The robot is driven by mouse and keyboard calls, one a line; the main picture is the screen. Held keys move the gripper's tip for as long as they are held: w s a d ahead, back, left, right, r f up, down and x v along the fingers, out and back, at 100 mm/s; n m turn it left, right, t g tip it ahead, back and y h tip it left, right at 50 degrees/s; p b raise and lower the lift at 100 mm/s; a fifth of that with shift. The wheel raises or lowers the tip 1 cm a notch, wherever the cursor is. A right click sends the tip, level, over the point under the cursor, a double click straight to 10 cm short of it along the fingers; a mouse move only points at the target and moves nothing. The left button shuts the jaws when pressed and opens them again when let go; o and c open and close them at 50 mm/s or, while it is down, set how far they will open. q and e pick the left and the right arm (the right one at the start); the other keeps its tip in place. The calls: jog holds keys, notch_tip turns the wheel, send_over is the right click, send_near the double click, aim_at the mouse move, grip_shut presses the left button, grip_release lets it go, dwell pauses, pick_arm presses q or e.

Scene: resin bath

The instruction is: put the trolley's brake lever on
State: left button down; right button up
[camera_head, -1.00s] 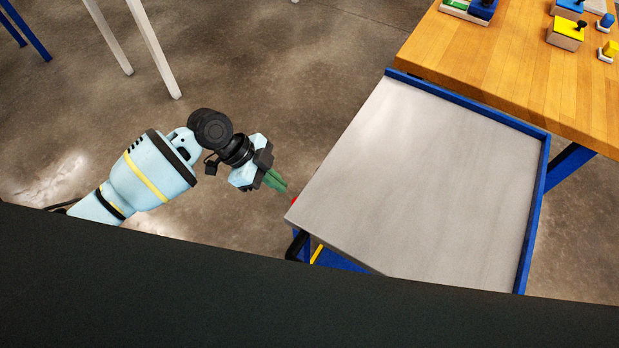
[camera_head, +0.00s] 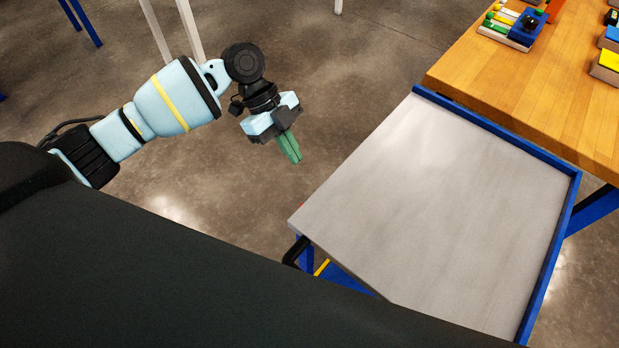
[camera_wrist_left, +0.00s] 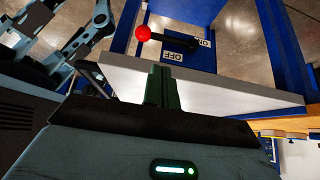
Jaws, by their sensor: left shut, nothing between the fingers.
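The trolley (camera_head: 430,200) has a grey top with a blue rim along its far and right sides. In the left wrist view, the brake lever (camera_wrist_left: 165,38) is a black rod with a red knob (camera_wrist_left: 143,33) at its left end, beside a blue post. The OFF label (camera_wrist_left: 174,57) lies below the rod and the ON label (camera_wrist_left: 206,42) near its right end. In the head view, only a sliver of red shows at the trolley's left corner. My left gripper (camera_head: 291,158) is shut and empty, beyond that corner and apart from the lever. My right gripper is out of view.
A wooden table (camera_head: 540,90) with coloured blocks stands beyond the trolley at the right. A black handle (camera_head: 295,250) sticks out under the trolley's near left corner. Open concrete floor (camera_head: 340,100) lies around my left gripper. White table legs (camera_head: 188,30) stand at the back left.

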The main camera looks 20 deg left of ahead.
pick_arm(q)
jog(key=x, duration=1)
jog(key=shift+p, duration=0.3)
